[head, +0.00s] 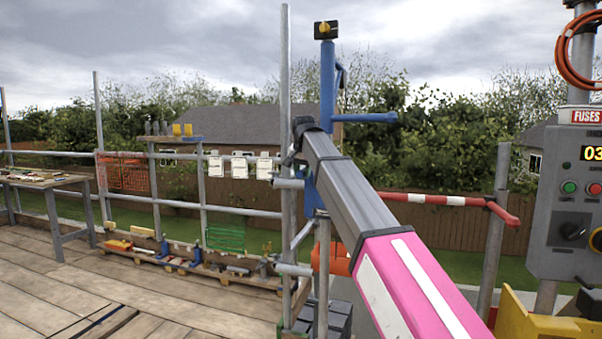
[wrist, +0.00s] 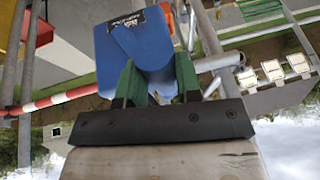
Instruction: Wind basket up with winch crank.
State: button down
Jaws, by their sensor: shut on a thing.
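My gripper (wrist: 158,76) shows in the wrist view, its two green fingers closed in against blue metal of the winch (wrist: 132,45), which carries a black label. The held part, apparently the crank, is mostly hidden between the fingers. In the head view my pink and grey arm reaches to the blue hoist post (head: 327,85), which has a side arm (head: 370,117) and a black and yellow box on top. My arm covers the gripper and most of the winch there. An orange object (head: 338,262) hangs or stands low behind the post; I cannot tell whether it is the basket.
Scaffold tubes (head: 285,110) stand close beside my arm. A red-white rail (head: 440,200) runs behind it to the right. A grey fuse box (head: 568,200) stands at the right. A pallet of parts (head: 185,262) lies at the left, and a workbench (head: 45,181) stands far left. The planks between are clear.

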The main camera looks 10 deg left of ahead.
jog(key=c, duration=0.8)
grip_release()
jog(key=shift+d, duration=0.1)
jog(key=v, duration=1.1)
